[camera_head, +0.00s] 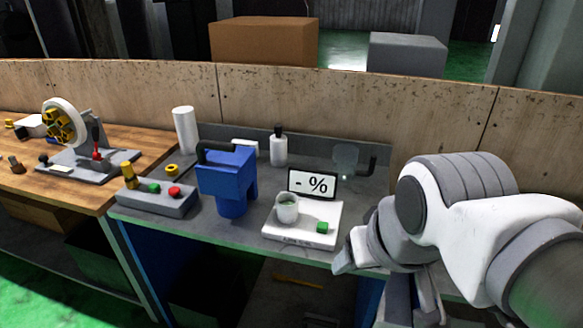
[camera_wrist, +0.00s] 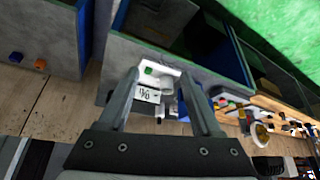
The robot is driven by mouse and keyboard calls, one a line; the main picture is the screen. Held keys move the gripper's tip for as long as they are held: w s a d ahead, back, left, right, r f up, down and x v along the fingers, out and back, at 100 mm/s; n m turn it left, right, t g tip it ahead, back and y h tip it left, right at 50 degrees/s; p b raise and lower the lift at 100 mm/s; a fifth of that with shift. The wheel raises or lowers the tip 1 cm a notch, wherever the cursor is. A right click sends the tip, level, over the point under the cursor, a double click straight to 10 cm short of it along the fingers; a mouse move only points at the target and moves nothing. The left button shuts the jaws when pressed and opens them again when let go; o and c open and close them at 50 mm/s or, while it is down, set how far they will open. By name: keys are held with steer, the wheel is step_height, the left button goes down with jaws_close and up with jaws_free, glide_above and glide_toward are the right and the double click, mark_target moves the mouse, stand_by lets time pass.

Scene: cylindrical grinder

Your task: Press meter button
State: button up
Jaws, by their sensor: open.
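The white meter (camera_head: 272,237) sits near the front edge of the grey bench. Its display (camera_head: 312,184) reads "- %", and its green button (camera_head: 322,227) is at the right of its top. A small cup (camera_head: 288,209) with greenish contents stands on the meter to the left of the button. In the wrist view the green button (camera_wrist: 148,71) and display (camera_wrist: 148,95) appear between the fingers, farther off. My gripper (camera_wrist: 159,74) is open and empty, apart from the meter. In the head view my arm is to the right of the meter, and my fingers are mostly hidden there.
A blue jug-like container (camera_head: 228,180) stands left of the meter. A control box with coloured buttons (camera_head: 157,201), a white cylinder (camera_head: 185,130) and a bottle (camera_head: 278,148) are also on the bench. A wooden wall (camera_head: 300,108) runs behind.

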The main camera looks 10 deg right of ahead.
jaws_close()
stand_by(1.4)
